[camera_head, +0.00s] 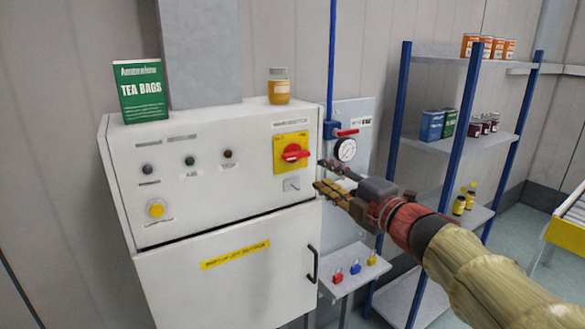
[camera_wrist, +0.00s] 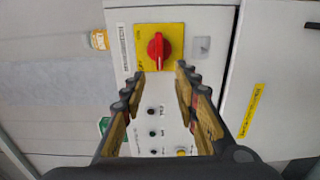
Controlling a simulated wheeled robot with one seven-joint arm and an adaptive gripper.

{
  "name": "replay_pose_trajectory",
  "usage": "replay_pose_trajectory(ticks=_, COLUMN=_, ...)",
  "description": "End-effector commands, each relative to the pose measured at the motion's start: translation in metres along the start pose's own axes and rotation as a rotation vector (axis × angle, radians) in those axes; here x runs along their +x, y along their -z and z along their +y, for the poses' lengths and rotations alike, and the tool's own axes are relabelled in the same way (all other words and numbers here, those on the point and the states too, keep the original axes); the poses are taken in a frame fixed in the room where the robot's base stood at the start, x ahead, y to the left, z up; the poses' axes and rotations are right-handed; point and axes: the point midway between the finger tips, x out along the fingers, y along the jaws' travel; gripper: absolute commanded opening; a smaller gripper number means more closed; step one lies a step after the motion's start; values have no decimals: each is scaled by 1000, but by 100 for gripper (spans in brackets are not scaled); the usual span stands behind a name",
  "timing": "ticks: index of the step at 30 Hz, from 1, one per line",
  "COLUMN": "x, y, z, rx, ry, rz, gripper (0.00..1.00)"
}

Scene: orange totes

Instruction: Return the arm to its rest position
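My gripper (camera_head: 328,174) is at the end of my arm, which reaches in from the lower right in the head view. Its fingers are apart and nothing is between them. The fingertips are near the right edge of the white control cabinet (camera_head: 230,165), just right of the red rotary switch (camera_head: 294,153) on its yellow plate. In the wrist view my gripper (camera_wrist: 160,85) is open, and the red switch (camera_wrist: 158,50) shows just beyond the fingertips. I cannot tell the exact gap between fingers and cabinet.
A green tea bags box (camera_head: 141,91) and a jar (camera_head: 279,87) stand on the cabinet. Right of it are a gauge (camera_head: 345,149) with a red valve handle, a small ledge (camera_head: 345,283) with padlocks, and a blue-post shelf (camera_head: 455,150) close behind my arm. Open floor shows right.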

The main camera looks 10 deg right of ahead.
Motion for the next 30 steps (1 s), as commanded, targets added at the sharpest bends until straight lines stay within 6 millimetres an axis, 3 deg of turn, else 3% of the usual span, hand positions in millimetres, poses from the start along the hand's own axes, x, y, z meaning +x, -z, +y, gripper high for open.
replay_pose_trajectory(ticks=4, x=0, y=-13, z=-6, rx=43, ry=21, rz=-50, gripper=30)
replay_pose_trajectory(ticks=8, x=-10, y=-61, z=-30, rx=195, ry=63, rz=-243, gripper=30)
replay_pose_trajectory(ticks=12, x=-51, y=-116, z=-74, rx=466, ry=108, rz=-544, gripper=30)
replay_pose_trajectory(ticks=16, x=-104, y=-128, z=-122, rx=738, ry=156, rz=-792, gripper=30)
replay_pose_trajectory(ticks=20, x=-159, y=-101, z=-176, rx=1016, ry=235, rz=-1003, gripper=30)
replay_pose_trajectory(ticks=25, x=-221, y=-22, z=-235, rx=1338, ry=392, rz=-1186, gripper=30)
replay_pose_trajectory(ticks=30, x=-260, y=64, z=-263, rx=1545, ry=566, rz=-1235, gripper=30)
